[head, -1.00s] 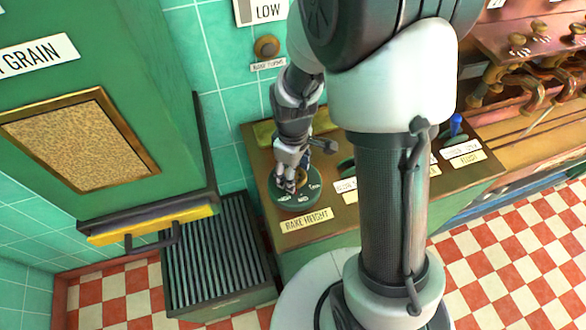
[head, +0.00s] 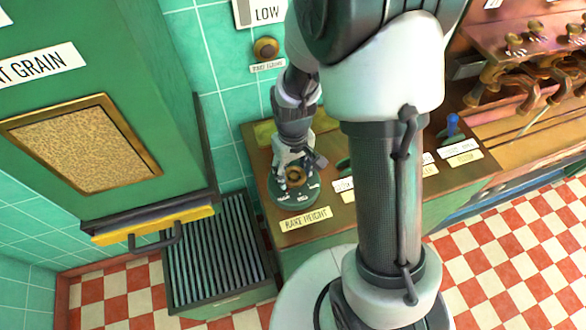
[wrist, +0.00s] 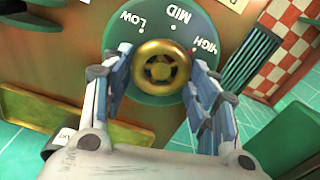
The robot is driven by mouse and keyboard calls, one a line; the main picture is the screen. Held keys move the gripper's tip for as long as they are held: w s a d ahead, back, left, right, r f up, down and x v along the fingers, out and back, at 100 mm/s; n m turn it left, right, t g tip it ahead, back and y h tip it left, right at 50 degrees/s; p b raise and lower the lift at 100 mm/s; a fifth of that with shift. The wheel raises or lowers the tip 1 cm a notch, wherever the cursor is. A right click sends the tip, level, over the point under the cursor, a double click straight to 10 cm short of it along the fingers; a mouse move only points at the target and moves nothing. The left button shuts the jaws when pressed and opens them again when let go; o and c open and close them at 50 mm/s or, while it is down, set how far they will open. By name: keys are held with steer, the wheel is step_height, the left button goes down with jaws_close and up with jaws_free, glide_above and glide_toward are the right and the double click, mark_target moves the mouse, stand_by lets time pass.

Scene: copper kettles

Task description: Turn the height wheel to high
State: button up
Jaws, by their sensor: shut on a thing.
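The height wheel is a brass knob (wrist: 161,48) with a dark hub, on a round green dial plate (wrist: 168,20) marked LOW, MID and HIGH. In the head view the dial plate (head: 292,199) sits on the brown counter above the label RAKE HEIGHT (head: 306,220). My gripper (wrist: 158,68) is shut on the wheel, with a finger at each side of its rim. It also shows in the head view (head: 294,184), where it partly covers the wheel. The right fingers are near HIGH.
A green grain cabinet (head: 180,150) with a yellow edge and handle stands at the left, above a slatted grate (head: 220,250). More labels and a blue-topped lever (head: 452,124) are on the counter at the right. My arm hides the counter's middle.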

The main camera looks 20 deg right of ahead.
mark_target(293, 174)
stand_by(0.3)
steer(key=o, duration=1.1)
steer(key=shift+c, duration=0.2)
step_height(293, 174, up, 12)
steer(key=shift+r, duration=0.15)
steer(key=s+r+m+t, duration=0.2)
steer(key=s+r+t, duration=0.2)
steer(key=s+r, duration=0.8)
steer(key=s, duration=0.3)
steer(key=shift+s+r+t, duration=0.3)
steer(key=shift+s, duration=0.1)
